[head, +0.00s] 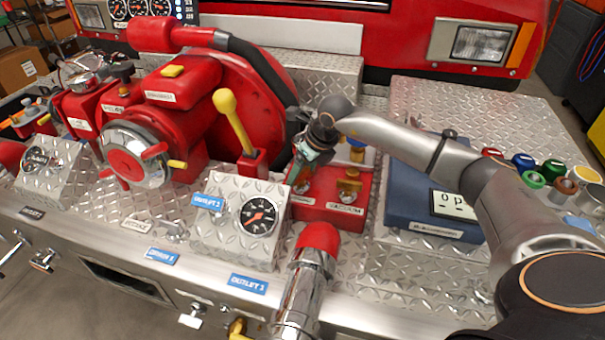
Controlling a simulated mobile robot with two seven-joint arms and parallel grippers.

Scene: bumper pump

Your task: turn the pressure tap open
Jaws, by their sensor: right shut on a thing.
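A red block (327,216) sits on the diamond-plate deck near the middle of the head view. A brass tap (349,184) stands on its right part above a label reading VACUUM. My right gripper (301,178) points down at the left part of this block, beside the brass tap. It is shut on the pressure tap there, which is mostly hidden behind the fingers, so I cannot tell how far the tap is turned. My left gripper is not in view.
A yellow-knobbed lever (233,120) rises just left of my right gripper. A gauge box (237,211) and a red-capped chrome outlet (311,262) stand in front. A blue box (422,195) lies under my right arm. Several coloured caps (533,180) are at right.

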